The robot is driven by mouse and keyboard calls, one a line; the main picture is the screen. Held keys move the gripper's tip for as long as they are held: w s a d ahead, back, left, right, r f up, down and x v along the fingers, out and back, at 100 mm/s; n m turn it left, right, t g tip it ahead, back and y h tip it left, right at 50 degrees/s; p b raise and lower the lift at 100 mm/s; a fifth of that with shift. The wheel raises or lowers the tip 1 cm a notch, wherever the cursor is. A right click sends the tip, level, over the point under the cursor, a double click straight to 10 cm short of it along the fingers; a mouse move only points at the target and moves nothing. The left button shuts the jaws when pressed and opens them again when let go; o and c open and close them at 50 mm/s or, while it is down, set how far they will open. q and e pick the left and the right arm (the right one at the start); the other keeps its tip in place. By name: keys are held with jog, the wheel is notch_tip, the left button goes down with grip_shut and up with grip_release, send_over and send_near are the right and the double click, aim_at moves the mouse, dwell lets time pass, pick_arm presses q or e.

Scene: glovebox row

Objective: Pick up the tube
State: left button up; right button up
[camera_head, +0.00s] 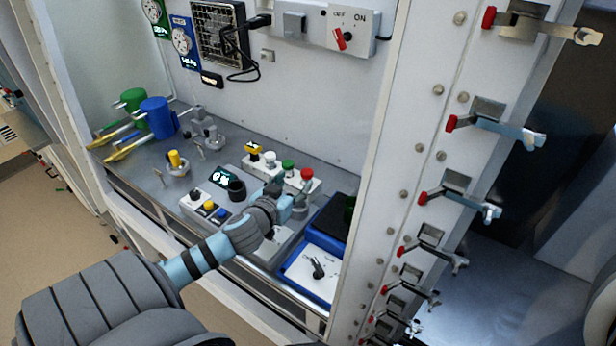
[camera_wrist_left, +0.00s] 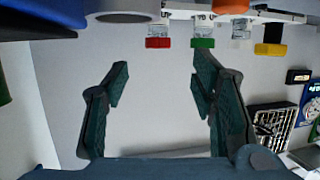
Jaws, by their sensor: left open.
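Several small capped pieces stand in a row on a white block (camera_head: 262,168) on the bench in the head view. The caps are red (camera_head: 306,173), green (camera_head: 288,165), white (camera_head: 269,158) and yellow (camera_head: 253,148). In the left wrist view, which looks upside down, clear bodies show by the red cap (camera_wrist_left: 158,43) and green cap (camera_wrist_left: 203,43). I cannot tell which one is the tube. My left gripper (camera_head: 288,192) is near the red-cap end of the row. Its fingers (camera_wrist_left: 160,85) are apart with nothing between them. My right gripper is not in view.
Green (camera_head: 132,100) and blue (camera_head: 158,117) containers stand at the left. A white post with red-tipped clamps (camera_head: 470,122) rises at right.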

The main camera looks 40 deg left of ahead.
aim_at(305, 174)
pick_arm(q)
jog(key=x, duration=0.7)
jog(key=shift+w+d+f, duration=0.15)
jog(key=shift+w+f, duration=0.05)
jog(key=shift+w, duration=0.05)
jog(key=shift+w+f, duration=0.1)
jog(key=shift+w, duration=0.3)
jog(key=shift+s, duration=0.1)
jog(key=shift+c, duration=1.2)
jog(key=c, duration=0.9)
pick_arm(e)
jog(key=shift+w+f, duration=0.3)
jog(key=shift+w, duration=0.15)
